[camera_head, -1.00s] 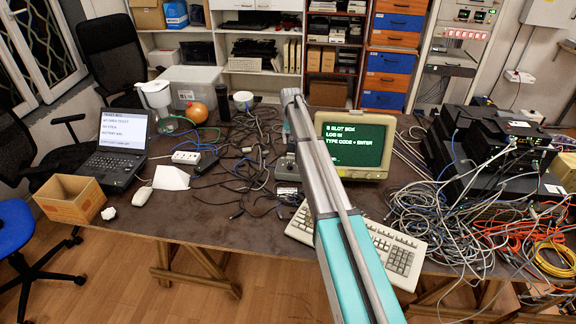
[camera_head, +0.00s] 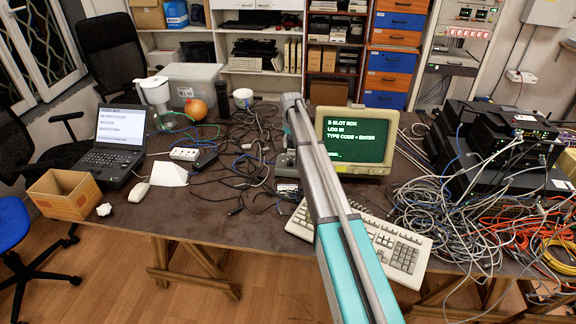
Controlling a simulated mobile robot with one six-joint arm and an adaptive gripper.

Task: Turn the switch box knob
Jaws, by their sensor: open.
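A small grey box (camera_head: 284,168) stands on the desk just left of the green-screen monitor (camera_head: 353,142). It may be the switch box; my arm hides its right part, and I cannot make out a knob. My silver and teal arm reaches from the bottom edge up past the monitor's left side. My gripper does not show; the fingers are hidden or out of the picture.
A keyboard (camera_head: 394,252) lies in front of the monitor, partly behind my arm. Tangled black cables (camera_head: 238,165) surround the grey box. Network gear (camera_head: 487,150) and loose wires fill the right. A laptop (camera_head: 113,148) and a cardboard box (camera_head: 66,195) stand left. The front left desk is clearer.

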